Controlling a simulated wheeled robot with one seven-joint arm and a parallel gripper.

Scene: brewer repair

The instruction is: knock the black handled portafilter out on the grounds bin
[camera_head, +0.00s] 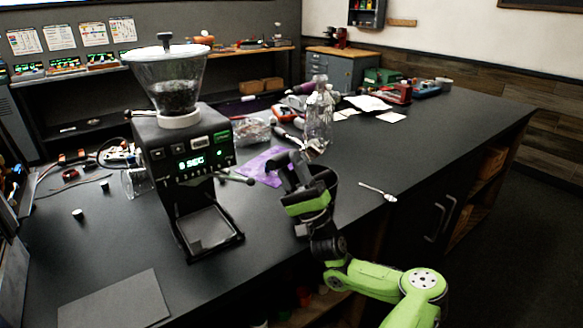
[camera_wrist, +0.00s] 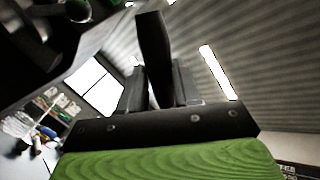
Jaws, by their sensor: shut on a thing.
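My gripper (camera_head: 289,170) is over the counter to the right of the grinder, fingers pointing up. In the wrist view a black bar, which looks like the handle of the black handled portafilter (camera_wrist: 152,55), stands between the fingers, and my gripper (camera_wrist: 152,85) is shut on it. In the head view the portafilter is hard to separate from the dark fingers, and its basket is not clear. A dark round-rimmed vessel, apparently the grounds bin (camera_head: 329,176), shows partly behind my gripper. My gripper hides much of it; I cannot tell whether they touch.
A spoon (camera_head: 378,191) lies right. The counter's right part is mostly clear.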

